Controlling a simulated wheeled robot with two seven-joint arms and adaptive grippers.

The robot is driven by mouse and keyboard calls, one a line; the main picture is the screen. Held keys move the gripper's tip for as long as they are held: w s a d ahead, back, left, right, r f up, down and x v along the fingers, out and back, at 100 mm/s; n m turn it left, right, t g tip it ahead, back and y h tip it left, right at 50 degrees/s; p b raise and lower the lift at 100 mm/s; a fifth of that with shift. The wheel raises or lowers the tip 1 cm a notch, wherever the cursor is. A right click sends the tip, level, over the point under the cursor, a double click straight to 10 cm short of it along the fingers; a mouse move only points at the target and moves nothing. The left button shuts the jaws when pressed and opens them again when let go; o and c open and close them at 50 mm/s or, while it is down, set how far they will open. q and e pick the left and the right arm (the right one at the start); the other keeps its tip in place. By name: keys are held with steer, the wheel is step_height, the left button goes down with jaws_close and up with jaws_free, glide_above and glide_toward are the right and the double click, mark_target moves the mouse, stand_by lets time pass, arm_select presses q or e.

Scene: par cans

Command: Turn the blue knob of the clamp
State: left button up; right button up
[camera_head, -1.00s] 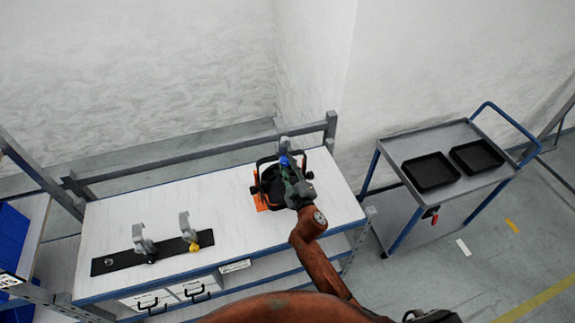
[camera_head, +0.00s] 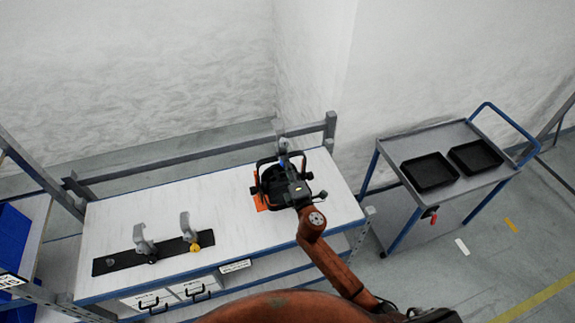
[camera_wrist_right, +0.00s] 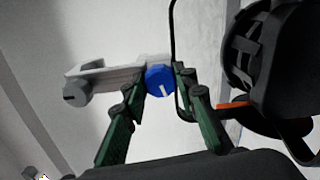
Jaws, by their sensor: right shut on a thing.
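The clamp (camera_head: 284,147) is grey and sits at the top of the black par can (camera_head: 268,178) near the right end of the table. Its blue knob (camera_wrist_right: 160,80) faces my right wrist camera and has a white mark pointing down. In the head view the blue knob (camera_head: 282,162) is small and partly covered. My right gripper (camera_wrist_right: 161,83) has its green fingers on both sides of the blue knob and is shut on it. In the head view my right gripper (camera_head: 288,174) reaches over the par can. My left gripper is not in view.
A black strip (camera_head: 172,252) at the table's left holds two grey clamps, one with a yellow knob (camera_head: 194,247). The white table (camera_head: 130,217) is clear between strip and par can. A trolley (camera_head: 440,137) with two black trays stands right. A grey rail (camera_head: 200,153) runs behind.

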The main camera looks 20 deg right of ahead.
steer(key=shift+n, duration=1)
steer(key=o, duration=1.2)
steer(key=shift+c, duration=0.2)
steer(key=shift+s, duration=0.1)
steer(key=s, duration=1.2)
steer(key=shift+d, duration=0.2)
steer(key=shift+w, duration=0.1)
